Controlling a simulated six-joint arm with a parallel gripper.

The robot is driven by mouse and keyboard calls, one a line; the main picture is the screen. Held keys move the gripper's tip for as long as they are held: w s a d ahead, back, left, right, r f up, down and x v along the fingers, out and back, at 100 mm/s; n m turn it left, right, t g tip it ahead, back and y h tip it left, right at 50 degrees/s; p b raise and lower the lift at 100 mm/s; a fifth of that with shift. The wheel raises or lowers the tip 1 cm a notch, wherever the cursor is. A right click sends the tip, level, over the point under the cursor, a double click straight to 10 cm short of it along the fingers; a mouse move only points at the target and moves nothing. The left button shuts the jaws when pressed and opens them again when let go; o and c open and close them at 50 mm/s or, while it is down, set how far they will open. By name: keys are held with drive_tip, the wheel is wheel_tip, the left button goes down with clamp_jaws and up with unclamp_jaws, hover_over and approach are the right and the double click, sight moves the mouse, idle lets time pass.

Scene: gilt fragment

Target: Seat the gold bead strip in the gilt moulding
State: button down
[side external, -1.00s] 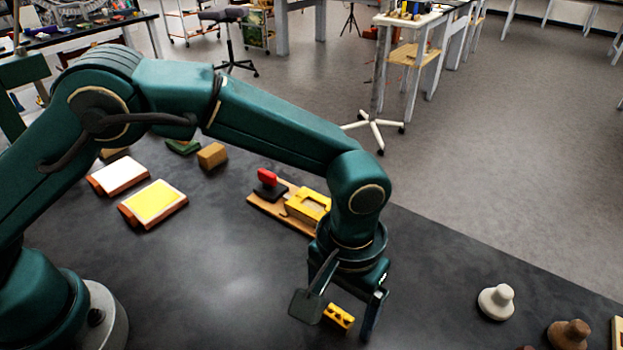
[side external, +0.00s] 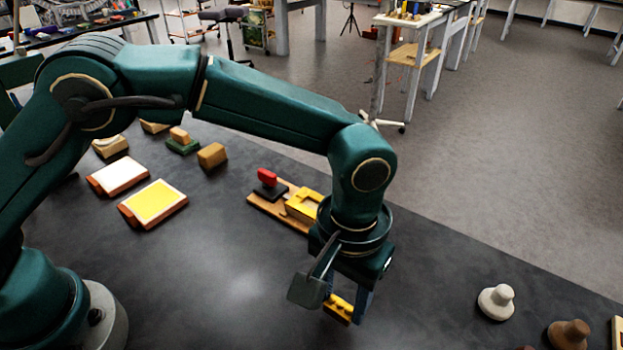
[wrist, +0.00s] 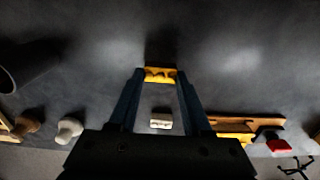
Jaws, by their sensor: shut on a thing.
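The gold bead strip (side external: 339,309) is a short yellow bar with bumps on its top. My gripper (side external: 345,304) is shut on it, and in the wrist view the strip (wrist: 160,75) spans between the two blue fingertips. Whether it is clear of the table is hard to tell. The gilt moulding (side external: 302,206) is a yellow block with a recess, on a wooden board behind and left of my gripper in the side view. My arm partly covers its right end. In the wrist view the moulding (wrist: 235,129) is right of my fingers, partly hidden.
The wooden board (side external: 262,205) also carries a red-handled piece (side external: 267,177). A pale block (wrist: 161,121) shows between my fingers in the wrist view. White (side external: 496,301) and brown (side external: 568,334) knobs stand at right. Two framed pads lie at left. Table between is bare.

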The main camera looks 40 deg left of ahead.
drive_tip(key=shift+r, duration=0.95)
drive_tip(key=w+a+r+n, duration=0.1)
drive_tip(key=w+a+r, duration=0.1)
drive_tip(key=a+r, duration=0.5)
drive_tip(key=w+a+r+n, duration=0.1)
drive_tip(key=w+a+r, duration=0.15)
drive_tip(key=a, duration=0.75)
drive_tip(key=s+a+r, duration=0.3)
drive_tip(key=s+a, duration=0.1)
drive_tip(key=a, duration=0.6)
drive_tip(key=m, duration=0.2)
hover_over(230, 308)
wheel_tip(230, 308, down, 13)
drive_tip(key=shift+r, duration=0.2)
drive_tip(key=shift+f, duration=2.05)
drive_tip(key=shift+f, duration=0.15)
